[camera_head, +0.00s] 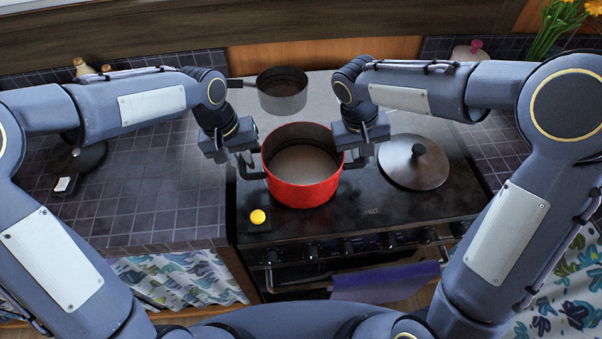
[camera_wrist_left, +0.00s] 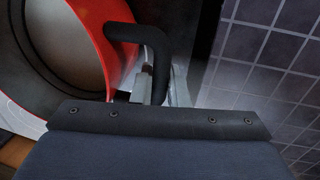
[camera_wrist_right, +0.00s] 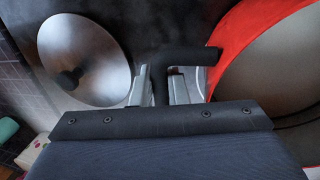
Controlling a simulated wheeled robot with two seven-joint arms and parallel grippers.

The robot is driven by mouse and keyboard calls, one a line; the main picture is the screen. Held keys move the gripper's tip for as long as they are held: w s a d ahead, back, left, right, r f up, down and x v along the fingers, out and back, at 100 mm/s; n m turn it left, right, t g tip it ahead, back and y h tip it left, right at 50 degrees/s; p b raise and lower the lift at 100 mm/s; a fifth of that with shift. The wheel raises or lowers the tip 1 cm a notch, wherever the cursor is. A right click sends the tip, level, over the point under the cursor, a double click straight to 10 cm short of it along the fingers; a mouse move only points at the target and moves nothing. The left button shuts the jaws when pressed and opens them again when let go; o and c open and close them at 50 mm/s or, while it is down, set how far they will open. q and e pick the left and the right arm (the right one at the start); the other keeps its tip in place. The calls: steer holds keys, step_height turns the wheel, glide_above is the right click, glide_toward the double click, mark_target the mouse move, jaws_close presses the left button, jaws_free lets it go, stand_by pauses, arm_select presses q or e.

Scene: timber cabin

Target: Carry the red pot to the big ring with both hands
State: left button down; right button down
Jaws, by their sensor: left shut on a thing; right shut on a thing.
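I cannot tell whether the pot's base touches the stove. I cannot make out the big ring in the head view; the pot, the pans and my arms cover parts of the stove.
A grey pan (camera_head: 283,98) stands behind the pot. A round metal lid (camera_head: 414,163) with a black knob lies right of it. A yellow round thing (camera_head: 258,217) sits at the stove's front left corner. A purple cloth (camera_head: 385,282) hangs on the oven rail. Tiled counter (camera_head: 165,195) lies left.

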arm_select(q)
steer(key=shift+f+b, duration=0.3)
steer(key=shift+f, duration=0.2)
arm_select(e)
steer(key=shift+f, duration=0.5)
arm_select(q)
steer(key=c, duration=1.4)
jaws_free()
steer(key=shift+r, duration=0.1)
arm_select(e)
steer(key=c, duration=1.4)
jaws_free()
steer(key=shift+r, duration=0.2)
arm_select(q)
step_height(320, 180, up, 12)
steer(key=a, duration=0.2)
steer(key=shift+a, duration=0.2)
arm_select(e)
step_height(320, 180, up, 12)
steer(key=a, duration=0.2)
steer(key=shift+a+f, duration=0.15)
steer(key=shift+f, duration=0.1)
arm_select(q)
steer(key=shift+s, duration=0.15)
arm_select(e)
steer(key=shift+s, duration=0.2)
